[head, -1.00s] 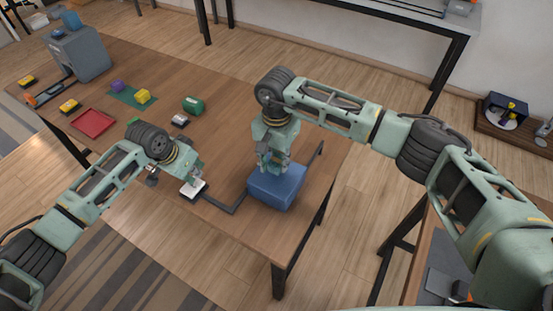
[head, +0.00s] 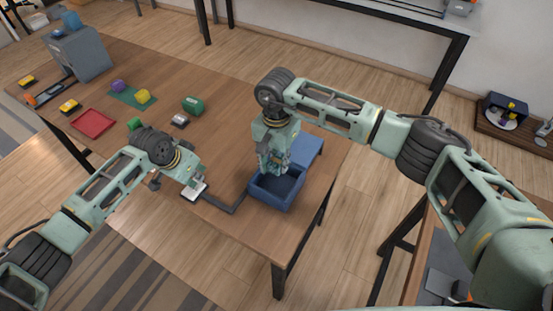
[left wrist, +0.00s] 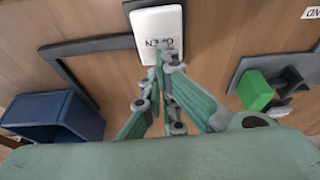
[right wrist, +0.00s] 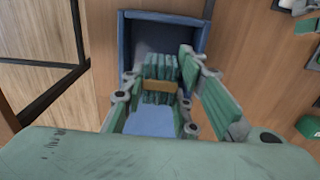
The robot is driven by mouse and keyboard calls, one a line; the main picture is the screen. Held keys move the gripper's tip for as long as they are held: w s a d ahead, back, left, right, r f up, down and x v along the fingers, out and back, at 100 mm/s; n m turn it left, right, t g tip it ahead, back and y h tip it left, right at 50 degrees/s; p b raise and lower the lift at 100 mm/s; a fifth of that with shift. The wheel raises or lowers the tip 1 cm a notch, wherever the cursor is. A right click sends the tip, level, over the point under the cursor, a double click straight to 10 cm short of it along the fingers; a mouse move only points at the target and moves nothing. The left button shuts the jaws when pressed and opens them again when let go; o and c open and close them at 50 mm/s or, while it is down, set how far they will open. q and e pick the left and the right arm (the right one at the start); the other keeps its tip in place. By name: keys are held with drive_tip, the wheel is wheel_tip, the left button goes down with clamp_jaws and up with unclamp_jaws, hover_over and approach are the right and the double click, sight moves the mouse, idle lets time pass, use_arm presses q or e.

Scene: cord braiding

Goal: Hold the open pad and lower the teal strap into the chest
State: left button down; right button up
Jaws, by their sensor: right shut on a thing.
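The white open pad (head: 194,192) lies on the table; its lettering shows in the left wrist view (left wrist: 157,24), partly covered by my fingertips. My left gripper (head: 192,183) is shut, its fingertips on or just over the pad's near edge. The blue chest (head: 277,203) stands open near the table's right edge, its lid swung back behind it. My right gripper (head: 272,170) is over the chest mouth. In the right wrist view it is shut on the teal strap (right wrist: 160,66), a folded bundle with a tan band. I cannot tell whether the strap is below the rim.
A dark grey strip (head: 229,208) runs on the table from pad to chest. The table's middle is mostly clear.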

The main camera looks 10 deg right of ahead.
use_arm(q)
drive_tip(key=shift+s+f, duration=0.1)
use_arm(e)
drive_tip(key=shift+f, duration=3.3)
drive_tip(key=o, duration=1.2)
drive_tip(key=shift+o, duration=0.2)
wheel_tip(320, 180, up, 10)
drive_tip(key=shift+r, duration=0.1)
